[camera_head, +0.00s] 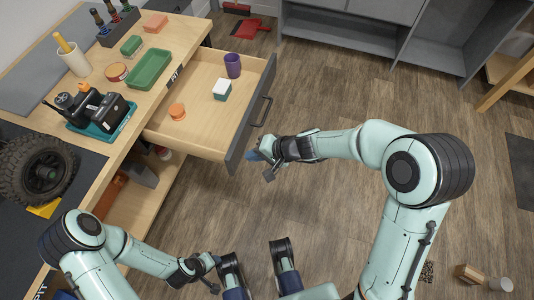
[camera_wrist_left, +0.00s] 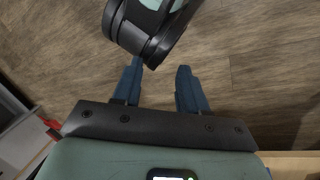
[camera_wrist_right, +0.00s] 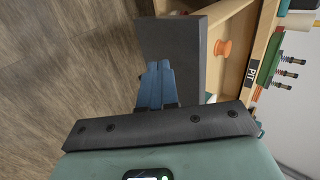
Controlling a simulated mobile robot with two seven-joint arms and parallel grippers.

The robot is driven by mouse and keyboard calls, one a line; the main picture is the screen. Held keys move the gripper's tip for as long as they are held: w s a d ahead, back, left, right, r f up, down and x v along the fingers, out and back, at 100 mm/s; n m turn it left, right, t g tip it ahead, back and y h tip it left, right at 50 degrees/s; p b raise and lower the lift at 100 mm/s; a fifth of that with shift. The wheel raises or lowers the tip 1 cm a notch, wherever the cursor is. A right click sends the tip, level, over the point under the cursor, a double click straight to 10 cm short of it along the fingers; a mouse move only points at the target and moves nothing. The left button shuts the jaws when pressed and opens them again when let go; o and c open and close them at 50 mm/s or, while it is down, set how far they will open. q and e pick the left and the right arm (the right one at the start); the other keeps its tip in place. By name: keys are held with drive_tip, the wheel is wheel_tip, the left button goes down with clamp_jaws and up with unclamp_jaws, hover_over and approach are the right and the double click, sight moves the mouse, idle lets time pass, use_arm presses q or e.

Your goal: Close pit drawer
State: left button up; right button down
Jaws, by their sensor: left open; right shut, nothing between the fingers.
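The pit drawer (camera_head: 203,103) is pulled out from the wooden workbench, below a PIT label. Its dark grey front panel (camera_head: 252,120) carries a dark bar handle (camera_head: 262,111). Inside are a purple cup (camera_head: 233,65), a white and green block (camera_head: 222,89) and an orange knob-shaped item (camera_head: 177,111). My right gripper (camera_head: 254,155) is shut and empty at the near end of the front panel. In the right wrist view its blue fingertips (camera_wrist_right: 158,68) overlap the grey panel (camera_wrist_right: 168,42); contact is unclear. My left gripper (camera_head: 212,274) is open and empty over the floor, away from the drawer.
The workbench top (camera_head: 157,97) holds a green tray (camera_head: 149,69), a radio controller (camera_head: 98,108) and a large wheel (camera_head: 38,171). An open lower shelf (camera_head: 145,200) lies under the drawer. Grey cabinets (camera_head: 385,42) stand at the back.

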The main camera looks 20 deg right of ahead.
use_arm(q)
drive_tip(key=shift+s+d+r, duration=0.2)
drive_tip(key=shift+s+r, duration=0.15)
drive_tip(key=shift+s, duration=0.05)
use_arm(e)
drive_tip(key=shift+w+a+r, duration=0.1)
drive_tip(key=shift+w+a, duration=0.3)
drive_tip(key=shift+a, duration=0.2)
drive_tip(key=shift+w+a+r, duration=0.1)
drive_tip(key=shift+w+a, duration=0.25)
drive_tip(key=shift+a, duration=0.2)
